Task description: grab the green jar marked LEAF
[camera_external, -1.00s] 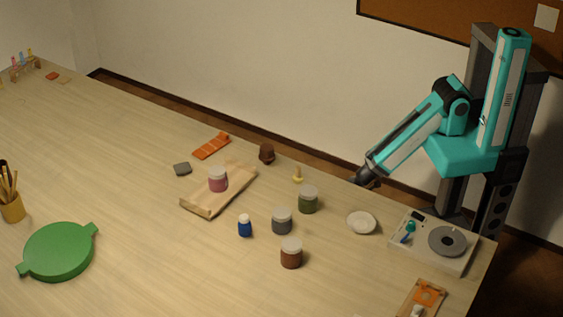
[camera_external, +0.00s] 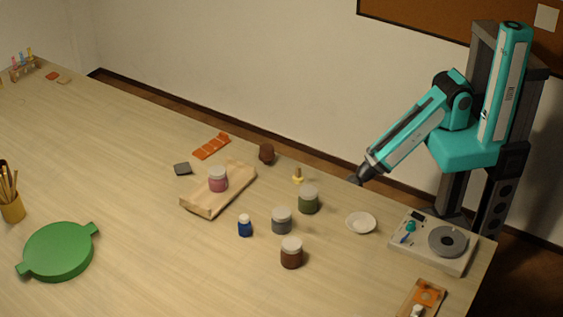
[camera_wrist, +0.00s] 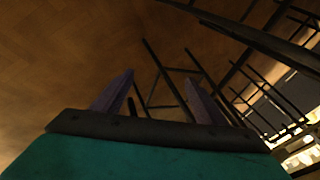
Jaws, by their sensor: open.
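The green jar (camera_external: 308,201) with a pale lid stands upright on the table, right of the middle in the external view. Its marking is too small to read. My gripper (camera_external: 356,180) is up and right of the jar in the picture, near the table's back edge, apart from it. In the wrist view my gripper (camera_wrist: 158,88) shows two fingers spread apart with nothing between them. The jar cannot be made out in the wrist view.
A grey jar (camera_external: 282,221), a brown jar (camera_external: 291,253) and a blue bottle (camera_external: 245,226) stand close by. A white dish (camera_external: 361,223) and a scale-like device (camera_external: 432,243) are to the right. A pink jar (camera_external: 218,180) stands on a wooden board (camera_external: 205,205).

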